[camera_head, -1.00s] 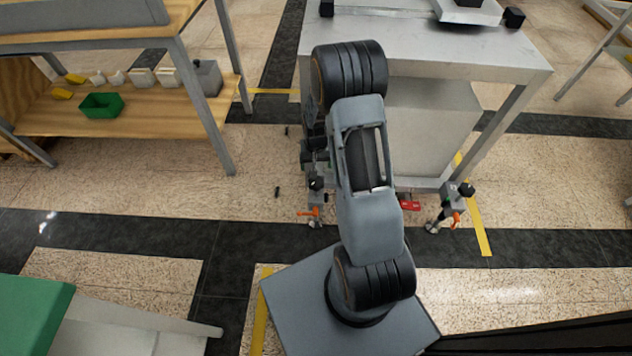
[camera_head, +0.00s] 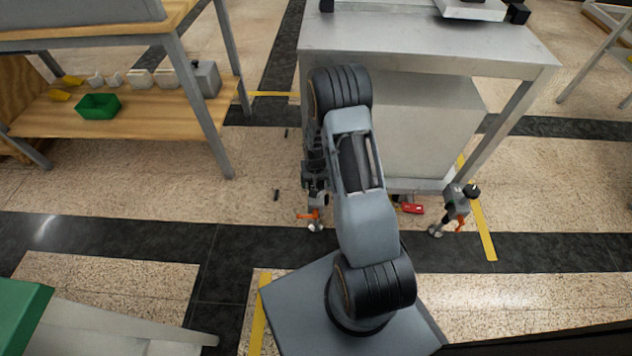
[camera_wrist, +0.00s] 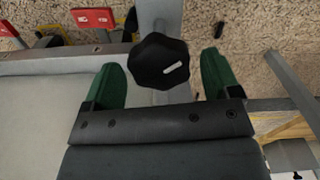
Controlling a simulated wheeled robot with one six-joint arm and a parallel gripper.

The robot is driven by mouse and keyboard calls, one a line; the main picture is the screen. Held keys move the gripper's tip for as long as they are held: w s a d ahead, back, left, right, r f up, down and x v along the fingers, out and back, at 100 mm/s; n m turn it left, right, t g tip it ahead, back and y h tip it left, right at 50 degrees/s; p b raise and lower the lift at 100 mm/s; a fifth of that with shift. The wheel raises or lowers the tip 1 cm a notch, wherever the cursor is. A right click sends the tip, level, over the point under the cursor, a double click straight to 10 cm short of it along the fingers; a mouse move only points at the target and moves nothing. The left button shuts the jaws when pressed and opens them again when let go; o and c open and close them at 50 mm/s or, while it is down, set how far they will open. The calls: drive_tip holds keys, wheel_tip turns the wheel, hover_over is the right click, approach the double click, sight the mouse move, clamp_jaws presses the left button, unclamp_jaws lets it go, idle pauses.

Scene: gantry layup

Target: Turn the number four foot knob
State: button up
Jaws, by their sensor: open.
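In the wrist view a black, many-sided foot knob (camera_wrist: 159,62) with a white pointer mark sits between the green fingertips of my gripper (camera_wrist: 163,70). The fingers are open, with a gap on each side of the knob. I cannot tell whether the fingertips are level with the knob or above it, and no number is readable. In the head view my gripper is mostly hidden behind my arm near the left front foot (camera_head: 313,215) of the metal table. Another black knob (camera_head: 472,190) tops the right front foot (camera_head: 455,205).
The metal table (camera_head: 420,50) stands over a grey cabinet (camera_head: 425,125). Red parts (camera_head: 410,208) show low between the feet and in the wrist view (camera_wrist: 93,17). A wooden bench (camera_head: 150,115) with a green bin (camera_head: 98,106) stands left. Floor between bench and table is mostly clear.

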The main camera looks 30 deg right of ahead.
drive_tip(key=shift+c, duration=0.2)
drive_tip(key=c, duration=0.9)
drive_tip(key=shift+m, duration=0.4)
drive_tip(key=m+p, duration=0.1)
drive_tip(key=m, duration=0.3)
drive_tip(key=shift+m, duration=2.9)
drive_tip(key=o, duration=0.9)
